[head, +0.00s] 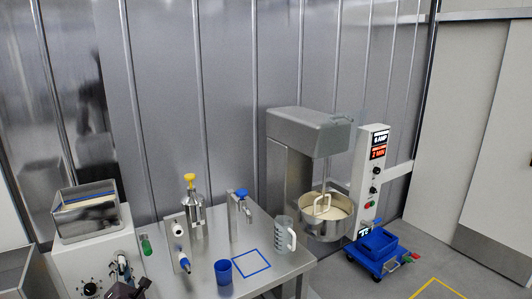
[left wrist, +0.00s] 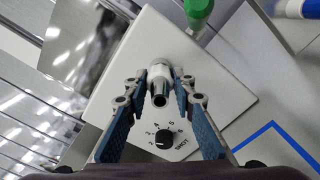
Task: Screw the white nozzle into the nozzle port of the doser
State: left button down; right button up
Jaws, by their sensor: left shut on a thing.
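The white doser (head: 88,262) stands at the lower left in the head view, with a steel hopper on top. In the left wrist view its white face (left wrist: 128,58) carries a numbered black knob (left wrist: 166,139). My left gripper (left wrist: 160,88) is shut on the white nozzle (left wrist: 158,70), one finger on each side. The nozzle has a dark open end facing the camera and sits in front of the doser's face. The nozzle port is hidden behind it, so I cannot tell how far the threads engage. My right gripper is not in view.
A green-capped piece (head: 146,246) is close beside the doser; it also shows in the left wrist view (left wrist: 197,12). The steel table (head: 212,247) holds a blue cup (head: 223,271), a clear jug (head: 284,234) and dispensers. A mixer (head: 300,135) stands behind.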

pick_arm(q)
jog(key=m, duration=0.3)
jog(key=c, duration=1.5)
grip_release()
jog(key=shift+c, duration=0.2)
